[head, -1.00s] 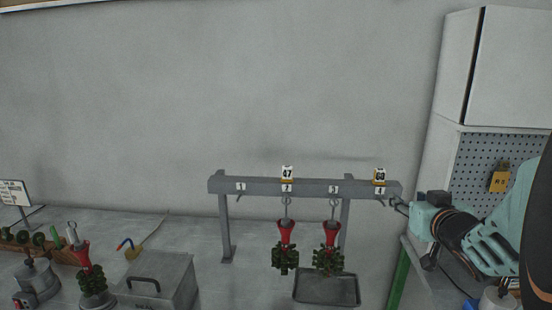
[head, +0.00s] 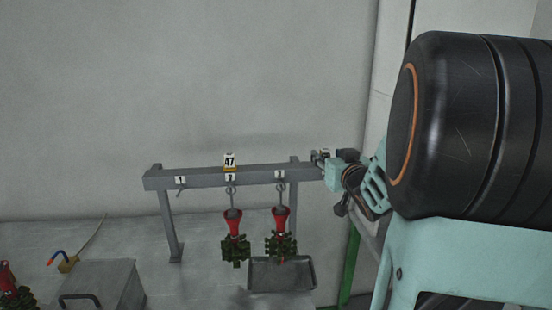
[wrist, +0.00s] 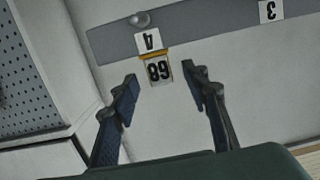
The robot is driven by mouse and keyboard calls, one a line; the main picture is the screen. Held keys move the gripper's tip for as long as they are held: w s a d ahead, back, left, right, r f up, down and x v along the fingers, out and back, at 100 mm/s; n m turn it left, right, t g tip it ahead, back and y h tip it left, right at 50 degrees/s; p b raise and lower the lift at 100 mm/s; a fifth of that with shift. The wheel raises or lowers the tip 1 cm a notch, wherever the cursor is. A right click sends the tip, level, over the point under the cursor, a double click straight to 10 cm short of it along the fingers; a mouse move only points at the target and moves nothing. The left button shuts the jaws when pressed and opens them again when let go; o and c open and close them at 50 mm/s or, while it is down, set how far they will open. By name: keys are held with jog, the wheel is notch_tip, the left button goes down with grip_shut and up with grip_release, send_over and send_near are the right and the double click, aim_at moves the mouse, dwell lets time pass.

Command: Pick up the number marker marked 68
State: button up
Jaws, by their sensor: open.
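The number marker marked 68 (wrist: 158,70) is a white tag with a yellow-orange edge. In the wrist view it appears upside down beside the label 4 (wrist: 149,41) on the grey rail (wrist: 195,27). My gripper (wrist: 160,80) is open, with one finger on each side of the marker and a gap showing on both sides. The fingers do not appear to touch it. In the head view my gripper (head: 322,158) is at the right end of the rail and mostly hides this marker.
Another marker, 47 (head: 229,162), sits on the rail (head: 205,178) above label 2. Two red-and-green pieces (head: 235,238) hang from hooks, with a metal tray (head: 282,275) below. A pegboard (wrist: 25,85) is at the left in the wrist view. The wall behind is bare.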

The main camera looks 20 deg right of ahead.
aim_at(326, 153)
jog(key=x, duration=0.3)
jog(key=shift+w+r+b, duration=0.1)
jog(key=shift+b, duration=0.25)
jog(key=c, duration=1.1)
jog(key=shift+r, duration=0.1)
